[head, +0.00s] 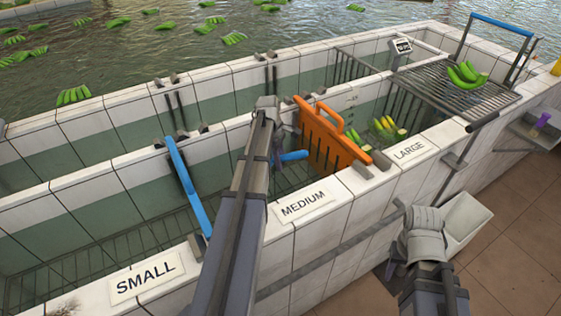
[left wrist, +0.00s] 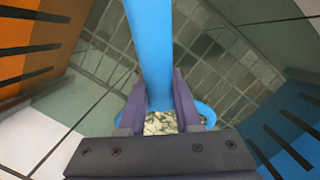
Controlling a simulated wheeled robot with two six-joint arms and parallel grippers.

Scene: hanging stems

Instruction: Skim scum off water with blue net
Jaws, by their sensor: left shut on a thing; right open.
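My left gripper (head: 276,158) is over the medium compartment. It is shut on the handle of the blue net (head: 293,156). In the left wrist view the blue handle (left wrist: 151,45) runs between the fingers (left wrist: 155,105), and part of a blue hoop (left wrist: 208,113) shows below. A mottled white-green patch (left wrist: 160,122) shows between the fingers; I cannot tell whether it is scum on the water or material in the net. My arm hides much of the net in the head view. My right gripper (head: 394,269) is open, outside the basin wall.
An orange slotted divider (head: 322,135) stands right of the net, a blue divider (head: 187,185) left of it. Green bananas (head: 388,127) lie in the large compartment, others (head: 466,73) on a rack. A white bin (head: 466,222) is beside my right gripper.

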